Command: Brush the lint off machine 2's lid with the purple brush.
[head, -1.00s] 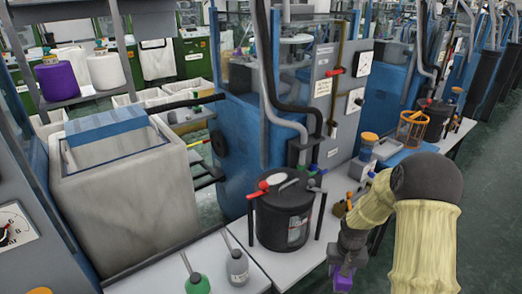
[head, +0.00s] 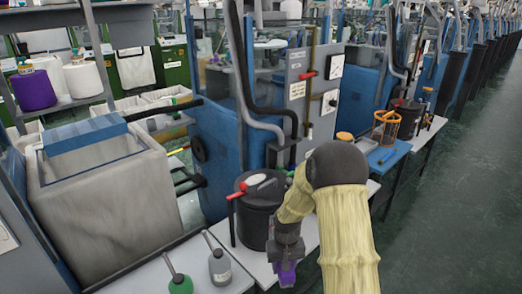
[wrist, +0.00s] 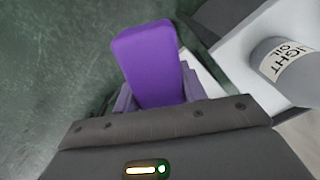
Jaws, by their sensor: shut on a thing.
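My gripper (head: 288,258) is shut on the purple brush (head: 287,277), beside the front of the nearest black drum and low at the white bench's edge. In the wrist view the purple brush (wrist: 148,62) stands out from between the fingers of my gripper (wrist: 155,100), with green floor behind it. The black drum (head: 258,225) stands on the bench, its lid (head: 246,183) on top with a red handle. A pale patch shows on the lid; I cannot tell whether it is lint. My arm hides the drum's right side. No machine number is readable.
A grey bottle (head: 219,268) and a green oil can (head: 180,284) stand on the bench left of the drum. The wrist view shows a bottle labelled light oil (wrist: 284,62). Pipes and a grey panel (head: 310,95) rise behind. Green floor (head: 440,220) is open at right.

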